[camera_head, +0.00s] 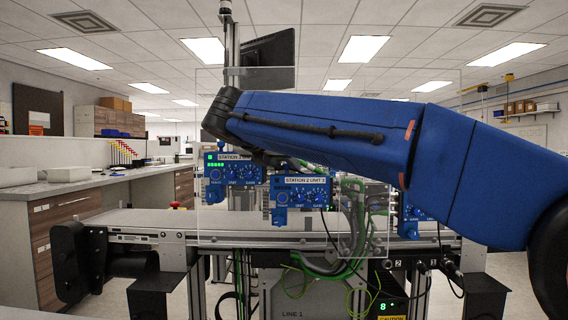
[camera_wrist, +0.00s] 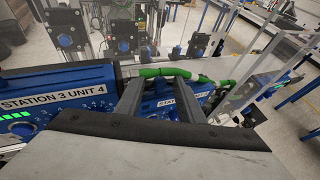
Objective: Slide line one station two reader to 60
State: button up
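In the wrist view, a blue reader (camera_wrist: 164,92) with a partly covered STATION label lies beyond and between the fingers of my gripper (camera_wrist: 158,84). The two fingers stand apart, with nothing clearly held. Whether they touch that reader I cannot tell. My blue arm crosses the head view and hides much of the area behind it.
The STATION 3 UNIT 4 reader (camera_wrist: 58,97) sits just left of my gripper. Another blue reader (camera_head: 410,222) is partly hidden at the right. A green cable (camera_wrist: 165,72) runs behind the fingers. A clear panel (camera_head: 222,222) stands before the conveyor belt (camera_head: 140,219).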

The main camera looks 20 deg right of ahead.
jog(key=v, duration=1.7)
jog(key=shift+a, duration=0.2)
jog(key=shift+s, duration=0.15)
jog(key=s+d+f+m+g+y, duration=0.25)
jog(key=d+f+m, duration=0.45)
jog(key=f, duration=0.6)
jog(key=s+d+f+m+g+y, duration=0.15)
jog(key=s+d+f+m, duration=0.25)
jog(key=d+f, duration=0.65)
jog(key=s+f+m+y, duration=0.1)
jog(key=s+f+m, duration=0.4)
jog(key=f, duration=0.4)
jog(key=s+f+m+g+y, duration=0.1)
jog(key=s+f+m+y, duration=0.1)
jog(key=s+f+m, duration=0.3)
jog(key=s+f+m+y, duration=0.1)
jog(key=s+f+m, duration=0.4)
jog(key=f, duration=0.9)
jog(key=shift+d+m+y, duration=0.2)
jog(key=shift+m+y, duration=0.1)
jog(key=shift+m, duration=0.6)
